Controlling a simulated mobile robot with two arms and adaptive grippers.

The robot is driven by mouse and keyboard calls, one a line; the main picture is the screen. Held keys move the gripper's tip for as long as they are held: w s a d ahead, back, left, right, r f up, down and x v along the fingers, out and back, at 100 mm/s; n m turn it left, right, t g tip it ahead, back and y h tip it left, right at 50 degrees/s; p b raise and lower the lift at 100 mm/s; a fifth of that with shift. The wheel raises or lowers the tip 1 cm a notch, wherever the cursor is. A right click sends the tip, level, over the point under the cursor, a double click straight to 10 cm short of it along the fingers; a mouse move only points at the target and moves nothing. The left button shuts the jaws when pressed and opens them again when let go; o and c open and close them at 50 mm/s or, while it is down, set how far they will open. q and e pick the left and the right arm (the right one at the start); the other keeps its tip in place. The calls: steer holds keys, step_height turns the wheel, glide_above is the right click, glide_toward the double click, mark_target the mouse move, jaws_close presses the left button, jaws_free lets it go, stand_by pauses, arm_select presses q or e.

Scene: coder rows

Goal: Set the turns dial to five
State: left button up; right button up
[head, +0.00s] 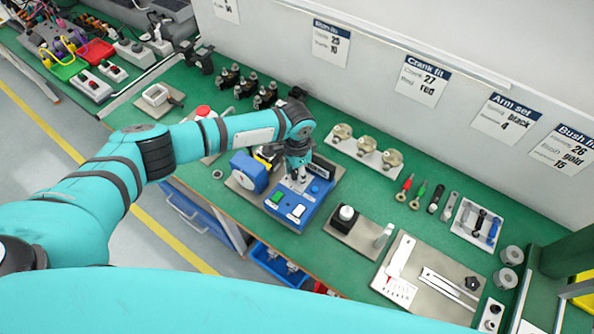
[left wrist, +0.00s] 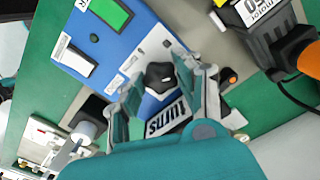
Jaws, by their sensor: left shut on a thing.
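The blue control box (head: 312,196) stands on a grey plate at the middle of the green bench. It has a green button (head: 277,196) and a white rocker switch (head: 297,211). My left gripper (head: 296,176) points down over the box. In the left wrist view its fingers (left wrist: 163,84) are closed around the knob. The dial's scale is mostly hidden, so I cannot read its setting. My right gripper is in neither view.
A tray with several brass parts (head: 367,151) lies behind right.

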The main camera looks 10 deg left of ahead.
arm_select(q)
steer(key=shift+r, duration=0.1)
steer(key=n+p, duration=0.2)
steer(key=shift+r+n, duration=0.1)
steer(key=shift+n, duration=0.3)
steer(key=n+p, duration=0.2)
steer(key=shift+n, duration=0.4)
steer(key=n+p, duration=0.2)
steer(key=shift+n, duration=0.4)
steer(key=n, duration=0.2)
steer(key=shift+n+p, duration=0.3)
steer(key=shift+p, duration=0.1)
steer(key=n, duration=0.2)
steer(key=shift+n, duration=0.4)
steer(key=n, duration=0.3)
steer(key=shift+w+n, duration=0.1)
steer(key=shift+n, duration=0.2)
steer(key=n, duration=0.6)
steer(key=shift+w+n, duration=0.1)
steer(key=shift+n, duration=0.3)
